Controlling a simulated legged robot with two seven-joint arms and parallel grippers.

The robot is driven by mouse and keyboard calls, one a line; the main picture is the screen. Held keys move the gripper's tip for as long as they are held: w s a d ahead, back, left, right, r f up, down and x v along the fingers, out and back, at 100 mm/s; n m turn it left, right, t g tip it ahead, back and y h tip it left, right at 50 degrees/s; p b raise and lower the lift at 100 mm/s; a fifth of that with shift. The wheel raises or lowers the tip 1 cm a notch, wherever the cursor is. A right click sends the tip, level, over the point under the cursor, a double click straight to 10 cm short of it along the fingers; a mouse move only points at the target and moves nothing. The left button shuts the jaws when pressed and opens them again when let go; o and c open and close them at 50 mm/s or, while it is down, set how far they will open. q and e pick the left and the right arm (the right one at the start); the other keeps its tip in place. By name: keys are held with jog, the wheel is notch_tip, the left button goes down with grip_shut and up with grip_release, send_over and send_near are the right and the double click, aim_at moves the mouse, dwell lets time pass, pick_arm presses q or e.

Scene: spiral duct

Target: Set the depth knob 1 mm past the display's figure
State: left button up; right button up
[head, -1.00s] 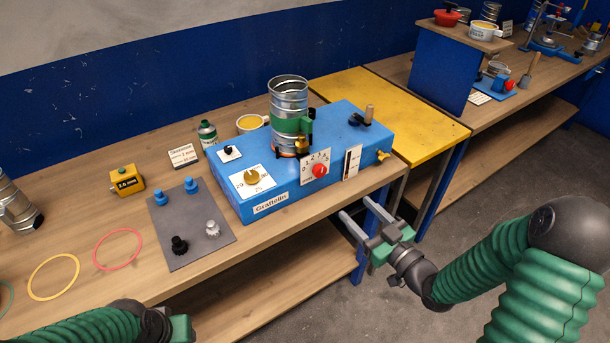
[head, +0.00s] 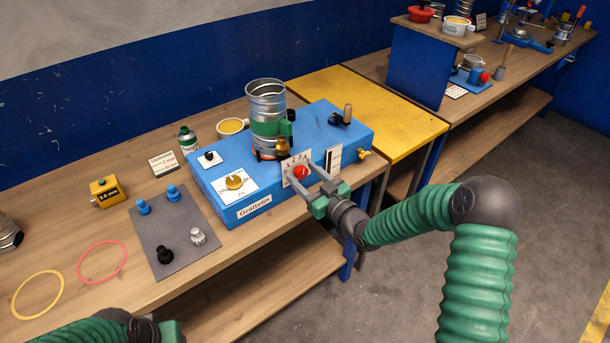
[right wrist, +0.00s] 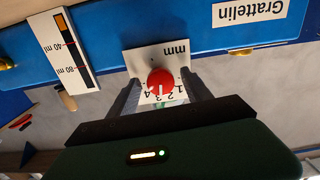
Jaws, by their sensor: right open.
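The red depth knob (head: 300,172) sits on a white mm scale plate (right wrist: 144,58) on the front of the blue machine (head: 215,190). My right gripper (head: 303,176) is open, its fingers reaching to either side of the knob. In the right wrist view the knob (right wrist: 161,82) stands between the two fingers (right wrist: 160,92), with gaps visible. I cannot read the knob's setting for certain.
A brass dial (head: 235,182) and a metal duct with a green clamp (head: 267,130) are on the machine. A level strip (head: 333,160) is right of the knob. A grey mat (head: 157,225) holds blue, black and light-coloured knobs. Floor to the right is free.

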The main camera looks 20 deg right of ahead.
grip_shut()
jog(key=shift+m, duration=0.7)
grip_release()
jog(key=b+v, duration=0.1)
jog(key=v, duration=1.6)
